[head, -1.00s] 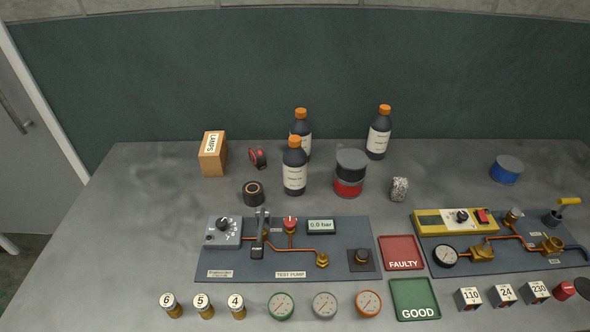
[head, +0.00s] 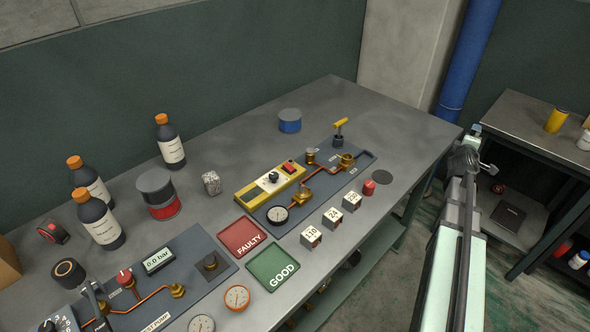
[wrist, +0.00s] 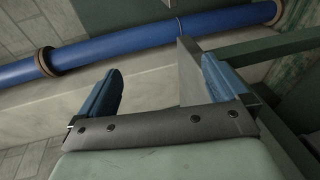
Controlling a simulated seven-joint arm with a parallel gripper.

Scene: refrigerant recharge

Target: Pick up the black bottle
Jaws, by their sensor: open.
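Three black bottles with orange caps and white labels stand upright on the workbench in the head view. One black bottle (head: 170,146) stands at the back. Another black bottle (head: 92,183) stands further left, partly hidden by a nearer black bottle (head: 99,218). My gripper (wrist: 160,85) shows in the wrist view with its two blue fingers wide apart and nothing between them. No bottle shows in the wrist view. My arm is at the right of the head view, off the bench's right end and far from the bottles.
A black-and-red can stack (head: 158,194) stands beside the bottles. Test pump board (head: 205,243), yellow device (head: 270,184), FAULTY tray (head: 243,237) and GOOD tray (head: 273,267) lie in front. A blue pipe (head: 470,55) and second table (head: 530,110) are at right.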

